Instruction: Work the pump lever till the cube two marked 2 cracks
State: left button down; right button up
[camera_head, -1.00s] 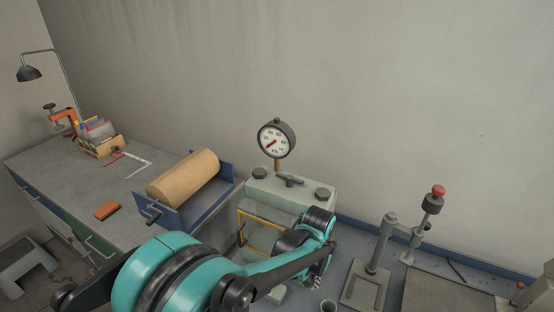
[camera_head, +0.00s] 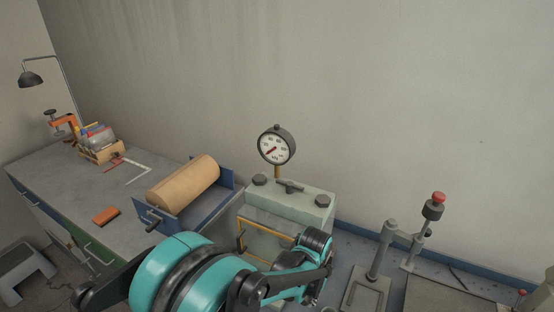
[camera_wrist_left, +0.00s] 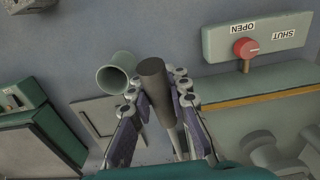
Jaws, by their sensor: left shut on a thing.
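The pump lever (camera_wrist_left: 152,75) shows in the left wrist view as a dark grey round-ended bar. My left gripper (camera_wrist_left: 160,98) is shut on it, with a finger on each side. In the head view my left gripper (camera_head: 314,290) points down in front of the pale green press (camera_head: 300,205), and the lever is hidden behind my arm. The round gauge (camera_head: 276,145) stands above the press, its needle towards the lower left. The cube marked 2 cannot be seen. My right gripper is not in view.
A red knob (camera_wrist_left: 245,48) sits on a plate marked OPEN and SHUT. A hollow grey-green cylinder (camera_wrist_left: 116,76) is close left of the lever. A stand with a red-topped post (camera_head: 433,207) is to the right. A bench (camera_head: 75,190) with a brown roll (camera_head: 183,183) is left.

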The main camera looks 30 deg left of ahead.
pick_arm(q)
jog(key=shift+s+f, duration=0.25)
jog(key=shift+f, duration=1.15)
jog(key=shift+s+f, duration=0.2)
jog(key=shift+f, duration=1.15)
jog(key=r, duration=0.3)
jog(key=w+r, duration=0.1)
jog(key=r, duration=0.2)
jog(key=w+r, duration=0.1)
jog(key=r, duration=0.2)
jog(key=shift+w, duration=0.25)
jog(key=shift+f, duration=0.1)
jog(key=shift+s+f, duration=0.45)
jog(key=shift+f, duration=1.2)
jog(key=shift+s+f, duration=0.5)
jog(key=shift+f, duration=1.15)
jog(key=shift+s+f, duration=0.45)
jog(key=shift+f, duration=1.2)
